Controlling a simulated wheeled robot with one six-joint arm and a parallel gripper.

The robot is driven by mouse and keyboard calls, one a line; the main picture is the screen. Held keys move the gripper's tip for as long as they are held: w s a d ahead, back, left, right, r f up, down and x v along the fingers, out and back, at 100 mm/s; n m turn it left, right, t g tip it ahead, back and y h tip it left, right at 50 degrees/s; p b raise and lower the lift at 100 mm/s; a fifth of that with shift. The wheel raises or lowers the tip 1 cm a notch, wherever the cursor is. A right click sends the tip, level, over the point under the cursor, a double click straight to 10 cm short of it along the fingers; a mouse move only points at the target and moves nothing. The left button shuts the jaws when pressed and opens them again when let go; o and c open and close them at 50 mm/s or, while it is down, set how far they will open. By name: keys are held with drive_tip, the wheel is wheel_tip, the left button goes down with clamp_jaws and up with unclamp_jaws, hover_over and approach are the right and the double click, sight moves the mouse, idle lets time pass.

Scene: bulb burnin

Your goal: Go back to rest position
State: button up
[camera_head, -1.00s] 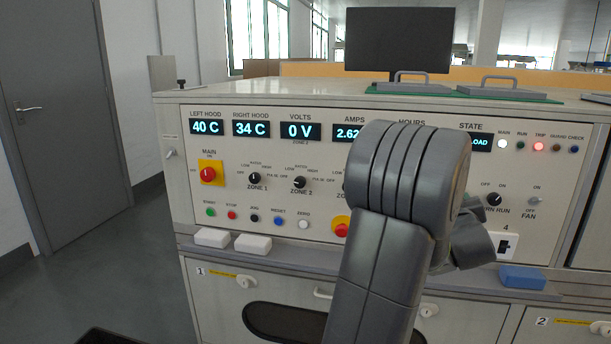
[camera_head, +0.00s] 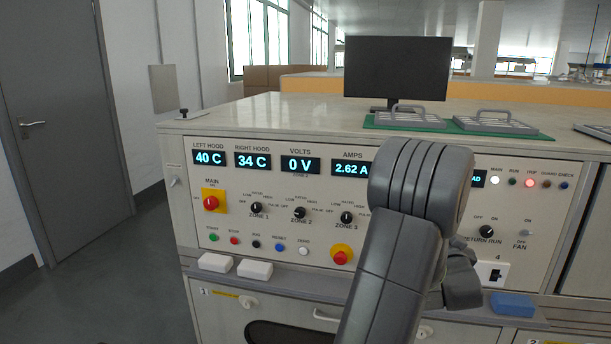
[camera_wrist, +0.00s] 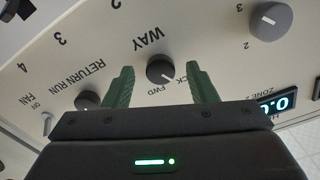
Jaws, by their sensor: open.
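My gripper (camera_wrist: 157,88) shows in the wrist view with two green fingers spread apart and nothing between them. It faces the control panel (camera_wrist: 215,50), whose lettering appears upside down there. A dark WAY knob (camera_wrist: 161,69) lies in the gap between the fingers in that view; I cannot tell the distance to it. The RETURN RUN knob (camera_wrist: 87,100) is left of the left finger. In the head view my grey arm rises in front of the panel (camera_head: 330,205) and covers part of its right half. My fingers are hidden there.
A monitor (camera_head: 398,68) and a green mat (camera_head: 380,122) with handled trays are on the bench top (camera_head: 270,112). White blocks (camera_head: 215,262) and a blue block (camera_head: 513,304) sit on the ledge below the panel. Open floor (camera_head: 130,270) lies left.

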drive_tip(key=v, duration=0.6)
drive_tip(key=shift+s, duration=0.3)
drive_tip(key=shift+a+r, duration=0.1)
drive_tip(key=shift+a, duration=0.05)
